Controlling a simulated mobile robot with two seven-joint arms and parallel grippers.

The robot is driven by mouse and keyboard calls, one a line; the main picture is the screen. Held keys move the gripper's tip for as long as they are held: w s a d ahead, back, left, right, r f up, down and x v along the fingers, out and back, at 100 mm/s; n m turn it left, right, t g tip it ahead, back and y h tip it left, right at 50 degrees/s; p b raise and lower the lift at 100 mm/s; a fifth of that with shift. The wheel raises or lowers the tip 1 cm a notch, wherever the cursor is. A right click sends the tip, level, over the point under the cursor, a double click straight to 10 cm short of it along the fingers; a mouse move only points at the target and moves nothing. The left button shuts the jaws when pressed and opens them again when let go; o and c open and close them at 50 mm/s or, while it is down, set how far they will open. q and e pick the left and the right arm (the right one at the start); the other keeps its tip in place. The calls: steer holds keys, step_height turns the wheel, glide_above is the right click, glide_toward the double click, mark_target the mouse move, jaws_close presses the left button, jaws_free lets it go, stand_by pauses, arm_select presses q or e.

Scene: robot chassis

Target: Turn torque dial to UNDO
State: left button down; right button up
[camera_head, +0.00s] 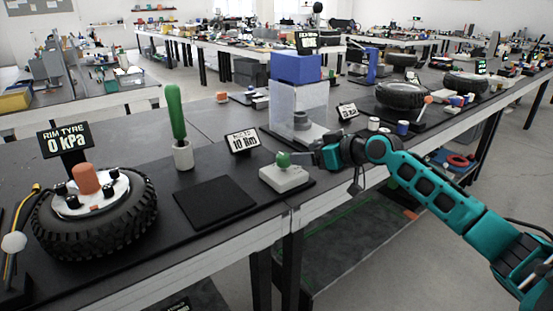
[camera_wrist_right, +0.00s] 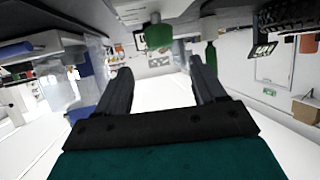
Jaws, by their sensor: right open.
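The torque dial looks to be the green round knob (camera_head: 283,160) on a pale grey block (camera_head: 284,178) at the table's front edge. A small sign reading 10 Nm (camera_head: 243,142) stands behind it to the left. My right gripper (camera_head: 308,158) is just right of the knob, pointing at it. In the right wrist view, which is upside down, the two fingers (camera_wrist_right: 162,75) are apart with nothing between them. The green knob (camera_wrist_right: 158,36) shows beyond the fingertips. I cannot read any marking on the dial. My left gripper is not in view.
A green-handled tool (camera_head: 176,113) stands upright in a white holder. A flat black pad (camera_head: 214,202) lies left of the dial block. A blue-topped clear box (camera_head: 297,68) stands behind it.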

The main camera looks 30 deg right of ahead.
mark_target(284, 155)
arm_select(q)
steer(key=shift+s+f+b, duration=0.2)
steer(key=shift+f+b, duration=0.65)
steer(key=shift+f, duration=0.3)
arm_select(e)
steer(key=x, duration=1.1)
